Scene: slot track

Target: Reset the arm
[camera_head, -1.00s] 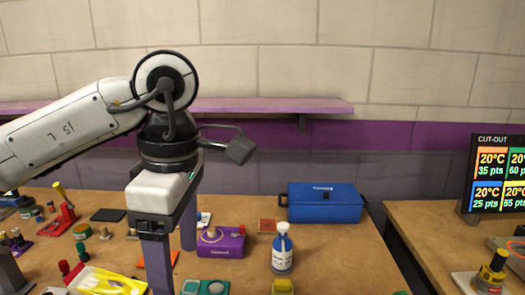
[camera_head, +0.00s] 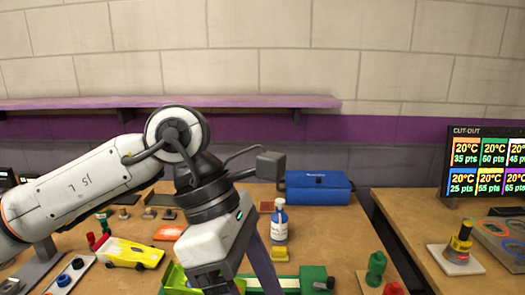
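My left arm comes in from the left, bent at a raised joint, with its white and black wrist tilted down to the right. My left gripper (camera_head: 246,282) points down over the front middle of the bench. Its fingers stand apart with nothing visible between them; their tips run toward the bottom edge and are partly cut off. Green and yellow parts show behind and beside it. My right gripper is not in view.
The wooden bench (camera_head: 335,240) holds a yellow car (camera_head: 130,254), a blue bottle (camera_head: 279,226), a blue box (camera_head: 318,190) and a green piece (camera_head: 375,268). A purple shelf (camera_head: 60,104) runs along the wall. A second bench with a screen (camera_head: 490,162) stands right, across a gap.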

